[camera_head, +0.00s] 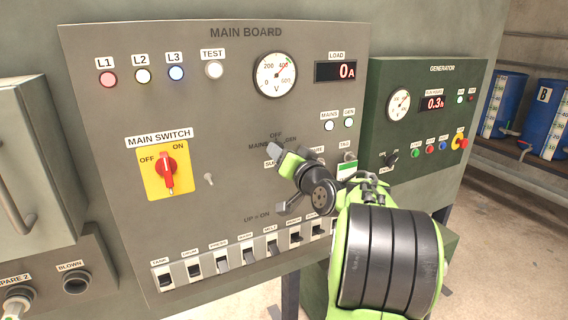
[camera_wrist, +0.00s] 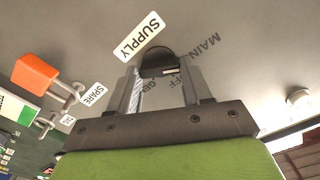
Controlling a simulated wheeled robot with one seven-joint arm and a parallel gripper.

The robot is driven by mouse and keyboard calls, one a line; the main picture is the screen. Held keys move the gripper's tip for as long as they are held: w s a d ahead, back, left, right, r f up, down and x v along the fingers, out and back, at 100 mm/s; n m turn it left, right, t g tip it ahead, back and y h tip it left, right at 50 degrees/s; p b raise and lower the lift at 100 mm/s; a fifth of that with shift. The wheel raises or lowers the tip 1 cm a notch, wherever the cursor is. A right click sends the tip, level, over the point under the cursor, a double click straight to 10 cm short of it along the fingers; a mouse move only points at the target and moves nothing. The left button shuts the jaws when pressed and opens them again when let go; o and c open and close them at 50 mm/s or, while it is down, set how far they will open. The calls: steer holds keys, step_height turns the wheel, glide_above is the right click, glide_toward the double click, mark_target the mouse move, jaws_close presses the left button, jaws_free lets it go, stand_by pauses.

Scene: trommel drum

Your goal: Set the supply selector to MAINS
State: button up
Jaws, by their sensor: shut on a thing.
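The supply selector (camera_wrist: 158,62) is a dark round knob on the grey main board (camera_head: 225,110), seen in the wrist view between my fingertips. Its SUPPLY plate (camera_wrist: 139,37) is beside it, and the MAINS, OFF and GEN markings lie around it, partly covered by my fingers. My gripper (camera_wrist: 160,88) is shut on the knob, one finger on each side. In the head view my gripper (camera_head: 274,152) is at the board below the OFF marking and hides the knob. I cannot tell which position the knob points to.
The MAINS lamp (camera_head: 329,126) and GEN lamp (camera_head: 349,122) are right of my gripper. The red main switch (camera_head: 167,172) is to the left. A row of breakers (camera_head: 222,264) runs below. The green generator panel (camera_head: 432,105) stands right. An orange block (camera_wrist: 35,73) shows near the SPARE label.

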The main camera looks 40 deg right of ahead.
stand_by(0.4)
steer(key=o, duration=1.1)
steer(key=shift+c, duration=0.2)
steer(key=shift+s, duration=0.1)
steer(key=b+v, duration=0.1)
steer(key=v, duration=1.4)
steer(key=shift+s+a, duration=0.2)
steer(key=shift+s, duration=0.1)
